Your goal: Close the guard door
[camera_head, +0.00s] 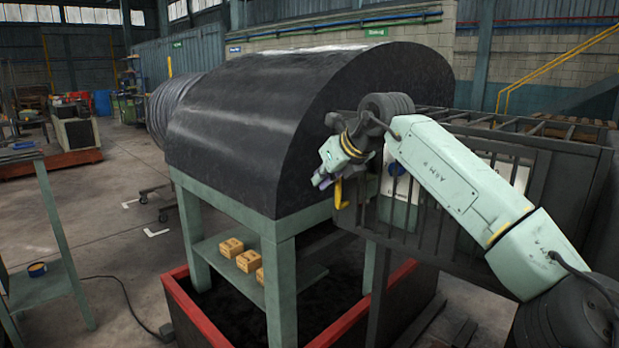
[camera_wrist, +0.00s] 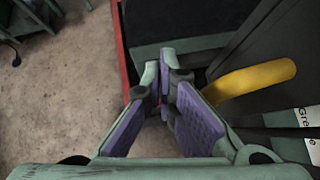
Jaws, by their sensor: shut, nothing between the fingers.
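The guard door (camera_head: 434,232) is a dark grey barred panel at the right of the head view, beside the drum's rounded end face. I cannot tell from here how wide its opening is. Its yellow handle (camera_head: 339,193) hangs at the door's left edge; it also shows in the wrist view (camera_wrist: 252,84) as a thick bent bar. My gripper (camera_head: 321,180) is at the handle, on its left side. In the wrist view my gripper (camera_wrist: 166,77) has its purple-padded fingers together at the tips, empty, with the handle to their right and not between them.
The black drum housing (camera_head: 265,95) rests on a green stand (camera_head: 281,290) just left of my gripper. Small yellow boxes (camera_head: 231,247) sit on its shelf. A red-rimmed pit or tray (camera_head: 205,323) lies below.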

